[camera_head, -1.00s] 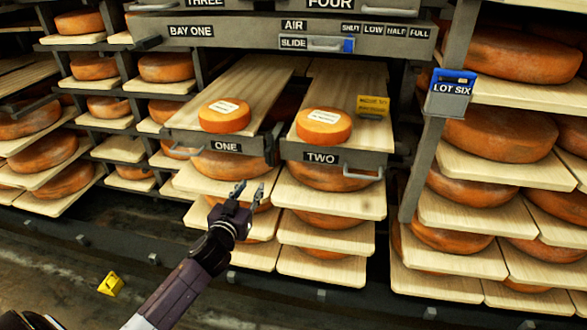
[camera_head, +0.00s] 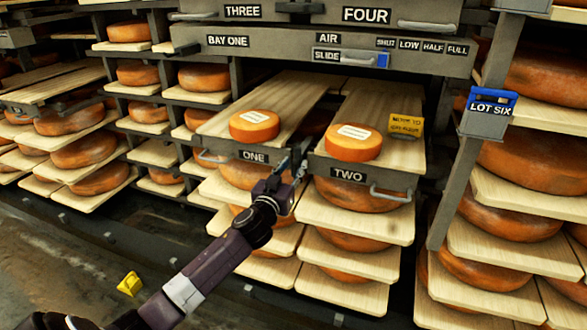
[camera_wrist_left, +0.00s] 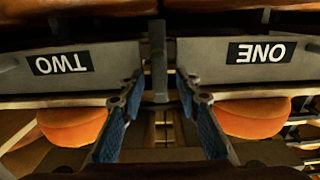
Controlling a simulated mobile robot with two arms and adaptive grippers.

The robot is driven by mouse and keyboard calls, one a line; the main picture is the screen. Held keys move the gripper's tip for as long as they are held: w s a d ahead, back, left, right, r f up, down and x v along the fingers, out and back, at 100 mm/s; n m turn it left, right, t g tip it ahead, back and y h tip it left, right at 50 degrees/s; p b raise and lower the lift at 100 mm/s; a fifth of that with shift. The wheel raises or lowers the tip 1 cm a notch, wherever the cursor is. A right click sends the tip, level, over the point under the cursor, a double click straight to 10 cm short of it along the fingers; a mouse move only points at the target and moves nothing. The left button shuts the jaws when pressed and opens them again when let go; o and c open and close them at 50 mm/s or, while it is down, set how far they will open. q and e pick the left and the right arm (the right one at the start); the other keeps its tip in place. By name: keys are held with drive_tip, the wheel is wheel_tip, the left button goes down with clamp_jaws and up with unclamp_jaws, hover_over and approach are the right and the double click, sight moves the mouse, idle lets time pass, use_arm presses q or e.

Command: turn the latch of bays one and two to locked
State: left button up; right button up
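Bay one has a grey front labelled ONE (camera_head: 253,156), and bay two a front labelled TWO (camera_head: 347,175). A metal handle-like bar sits at the left end of ONE (camera_head: 208,158) and another at the right end of TWO (camera_head: 390,194). I cannot tell whether these are the latches. My left gripper (camera_head: 292,168) is at the gap between the two fronts. In the left wrist view, upside down, the open fingers (camera_wrist_left: 160,84) stand either side of a narrow dark upright bar (camera_wrist_left: 159,55); contact is unclear. My right gripper is out of view.
Cheese wheels (camera_head: 254,126) (camera_head: 353,142) lie on the pulled-out boards above the labels. A yellow tag (camera_head: 406,125) stands on bay two's board. A slide bar (camera_head: 342,57) is above. A post with a LOT SIX box (camera_head: 488,112) stands right.

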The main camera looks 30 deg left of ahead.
use_arm(q)
clamp_jaws()
